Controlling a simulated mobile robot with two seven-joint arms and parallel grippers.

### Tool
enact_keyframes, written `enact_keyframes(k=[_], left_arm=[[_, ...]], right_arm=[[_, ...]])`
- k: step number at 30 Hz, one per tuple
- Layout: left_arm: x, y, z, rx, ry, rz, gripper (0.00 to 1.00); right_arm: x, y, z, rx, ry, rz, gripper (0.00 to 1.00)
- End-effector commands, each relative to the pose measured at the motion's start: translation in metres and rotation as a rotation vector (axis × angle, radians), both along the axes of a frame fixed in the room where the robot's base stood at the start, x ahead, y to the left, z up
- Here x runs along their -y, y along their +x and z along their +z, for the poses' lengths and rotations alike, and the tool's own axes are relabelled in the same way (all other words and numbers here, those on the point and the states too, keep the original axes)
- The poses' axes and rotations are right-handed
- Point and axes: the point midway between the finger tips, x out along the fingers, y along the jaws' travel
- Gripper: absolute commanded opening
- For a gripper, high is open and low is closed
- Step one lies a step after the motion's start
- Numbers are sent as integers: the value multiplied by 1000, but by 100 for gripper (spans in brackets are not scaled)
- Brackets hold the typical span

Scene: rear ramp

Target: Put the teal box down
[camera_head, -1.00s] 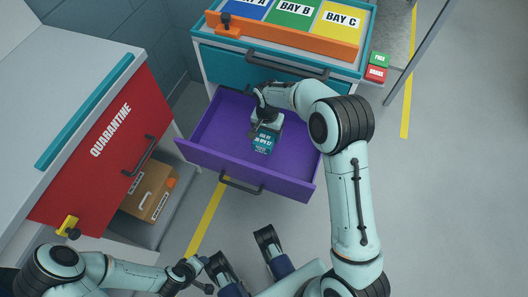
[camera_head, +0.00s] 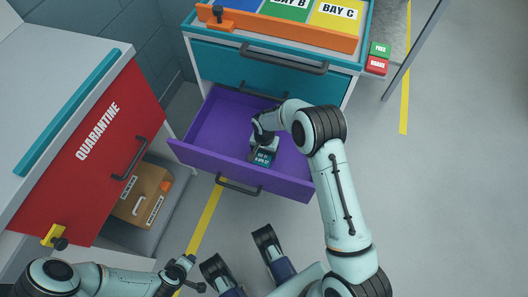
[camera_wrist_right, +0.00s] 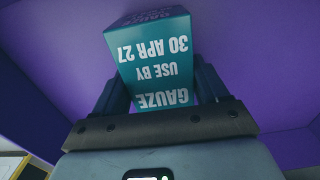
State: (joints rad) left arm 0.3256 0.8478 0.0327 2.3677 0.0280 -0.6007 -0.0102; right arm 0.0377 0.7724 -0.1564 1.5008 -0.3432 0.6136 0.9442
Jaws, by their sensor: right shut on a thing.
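The teal box (camera_head: 262,159), a gauze box with a use-by date printed in white, is in the open purple drawer (camera_head: 217,112). In the right wrist view the teal box (camera_wrist_right: 155,62) sits between the two dark fingers of my right gripper (camera_wrist_right: 160,90), which is shut on it. My right gripper (camera_head: 263,146) is inside the drawer, near its front wall. I cannot tell whether the box touches the drawer floor. My left gripper (camera_head: 190,275) is low in the head view, away from the drawer; its jaws are too small to read.
A closed teal drawer (camera_head: 230,62) is above the purple one, under a top with coloured bay labels (camera_head: 337,12). A red quarantine cabinet (camera_head: 100,150) stands at left with a cardboard box (camera_head: 142,192) below. Green and red blocks (camera_head: 377,57) sit at the right edge.

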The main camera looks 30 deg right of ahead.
Motion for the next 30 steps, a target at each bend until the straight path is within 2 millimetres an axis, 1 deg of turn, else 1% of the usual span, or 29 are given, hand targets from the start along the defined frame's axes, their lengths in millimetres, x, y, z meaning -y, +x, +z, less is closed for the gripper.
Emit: enact_keyframes(k=[4,11,12,13,14,22,25,28,30], left_arm=[[0,0,1,0,0,0,43],[0,-5,-4,-17,-2,0,43],[0,-5,-4,-17,-2,0,43],[0,-5,-3,-16,-1,0,43],[0,-5,-3,-16,-1,0,43],[0,-5,-3,-15,-2,0,43],[0,-1,2,-3,0,-1,43],[2,-2,7,-2,-4,-3,43],[5,-4,12,-6,-9,-8,43]], right_arm=[[0,1,2,2,1,0,38],[0,1,-2,1,0,1,38],[0,0,-2,1,1,1,86],[0,0,-2,1,1,1,96],[0,0,-2,1,1,1,99],[0,0,-1,1,1,1,99],[0,0,3,2,1,0,99],[0,1,17,5,0,1,99],[-1,2,33,6,0,1,99]])
